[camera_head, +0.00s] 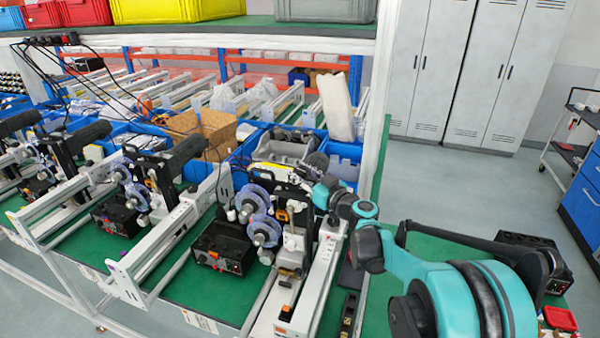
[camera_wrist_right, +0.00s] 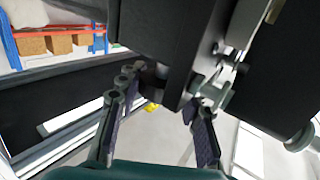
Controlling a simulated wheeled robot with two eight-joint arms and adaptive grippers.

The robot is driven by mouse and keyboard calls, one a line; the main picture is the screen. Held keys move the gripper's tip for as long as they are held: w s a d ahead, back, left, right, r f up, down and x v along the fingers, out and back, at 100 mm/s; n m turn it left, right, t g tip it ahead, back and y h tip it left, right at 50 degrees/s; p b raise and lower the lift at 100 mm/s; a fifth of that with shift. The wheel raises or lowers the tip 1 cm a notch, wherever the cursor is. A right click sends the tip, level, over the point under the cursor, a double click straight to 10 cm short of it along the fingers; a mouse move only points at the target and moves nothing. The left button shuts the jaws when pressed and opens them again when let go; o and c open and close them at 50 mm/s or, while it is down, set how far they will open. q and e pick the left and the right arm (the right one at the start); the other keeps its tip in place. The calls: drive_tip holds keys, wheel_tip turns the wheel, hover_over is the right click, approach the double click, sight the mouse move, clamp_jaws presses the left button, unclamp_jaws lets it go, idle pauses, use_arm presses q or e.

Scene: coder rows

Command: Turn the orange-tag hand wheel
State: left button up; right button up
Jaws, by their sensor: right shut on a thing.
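My right gripper (camera_head: 318,184) is at the right side of the nearest machine (camera_head: 282,195), its teal arm coming in from the lower right. In the right wrist view my right gripper (camera_wrist_right: 157,132) has two fingers with purple pads, apart, against a dark part (camera_wrist_right: 150,78) of the machine. It is shut on that part, mostly hidden; I cannot tell whether this is the hand wheel. A small orange tag (camera_head: 282,215) shows on the machine's front. Two blue-purple discs (camera_head: 258,212) are left of it. My left gripper is not in view.
Similar machines (camera_head: 135,195) stand in a row to the left on the green bench. White rails (camera_head: 320,275) run between them. Blue bins (camera_head: 345,160) are behind the nearest machine. Grey cabinets (camera_head: 455,70) and open floor are at the right.

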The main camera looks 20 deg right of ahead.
drive_tip(key=m+h, duration=0.3)
drive_tip(key=h, duration=0.2)
drive_tip(key=m+t+h, duration=0.1)
drive_tip(key=m+h, duration=0.2)
drive_tip(key=h, duration=0.2)
drive_tip(key=shift+a, duration=0.15)
drive_tip(key=m+h, duration=0.2)
drive_tip(key=m+g+h, duration=0.1)
drive_tip(key=h, duration=0.2)
drive_tip(key=shift+m+g, duration=0.3)
drive_tip(key=shift+m, duration=0.1)
drive_tip(key=shift+d+m+g+h, duration=0.2)
drive_tip(key=shift+m+g+h, duration=1.3)
drive_tip(key=shift+h, duration=0.5)
drive_tip(key=shift+m+h, duration=0.3)
drive_tip(key=o, duration=1.2)
